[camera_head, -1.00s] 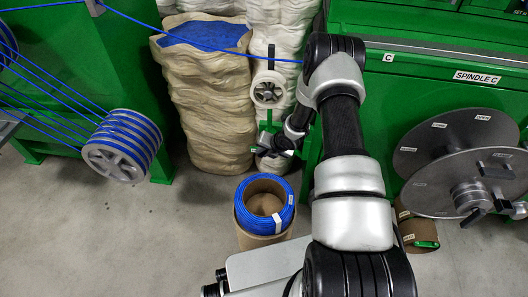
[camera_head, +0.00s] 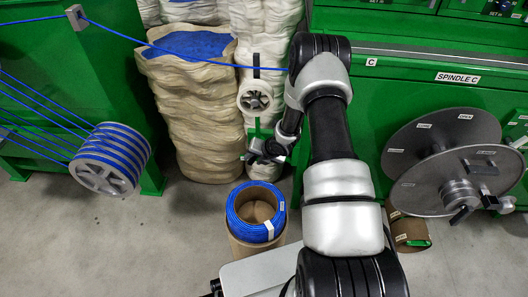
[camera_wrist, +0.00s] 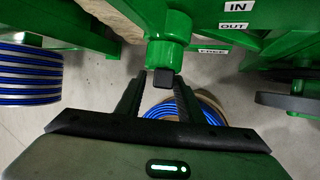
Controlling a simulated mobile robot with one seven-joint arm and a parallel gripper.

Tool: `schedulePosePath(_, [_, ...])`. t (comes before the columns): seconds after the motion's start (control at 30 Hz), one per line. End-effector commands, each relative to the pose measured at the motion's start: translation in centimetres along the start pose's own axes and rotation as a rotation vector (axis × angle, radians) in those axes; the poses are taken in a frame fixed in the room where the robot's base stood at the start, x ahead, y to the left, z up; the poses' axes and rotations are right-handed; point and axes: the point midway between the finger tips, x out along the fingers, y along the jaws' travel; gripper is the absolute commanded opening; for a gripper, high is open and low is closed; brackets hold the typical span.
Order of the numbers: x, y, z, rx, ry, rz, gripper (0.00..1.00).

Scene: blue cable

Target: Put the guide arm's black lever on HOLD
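The guide arm shows in the head view as a green post (camera_head: 257,128) below a white pulley wheel (camera_head: 256,98). In the wrist view its green hub (camera_wrist: 168,42) is at the top centre, with the short black lever (camera_wrist: 164,80) sticking out below it. My gripper (camera_wrist: 163,98) is open, with one finger on each side of the lever. I cannot tell whether either finger touches it. In the head view my gripper (camera_head: 262,153) is at the foot of the green post and hides the lever. A FREE label (camera_wrist: 213,50) is right of the hub; no HOLD label is readable.
A blue cable coil (camera_head: 256,208) on a cardboard tube stands on the floor below my gripper. Wrapped sacks (camera_head: 192,110) stand behind and left. A blue-wound spool (camera_head: 110,160) is at left; a grey spindle disc (camera_head: 440,170) is at right. Blue cable crosses above.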

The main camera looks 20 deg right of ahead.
Motion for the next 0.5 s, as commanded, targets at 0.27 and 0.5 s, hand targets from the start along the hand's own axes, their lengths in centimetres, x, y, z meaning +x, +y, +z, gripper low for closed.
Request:
schedulePosePath(0.27, [-7.2,0.2,0.2,0.0,-0.002,0.0,0.34])
schedulePosePath(0.5, [-12.4,0.2,0.1,0.002,-0.002,0.002,0.34])
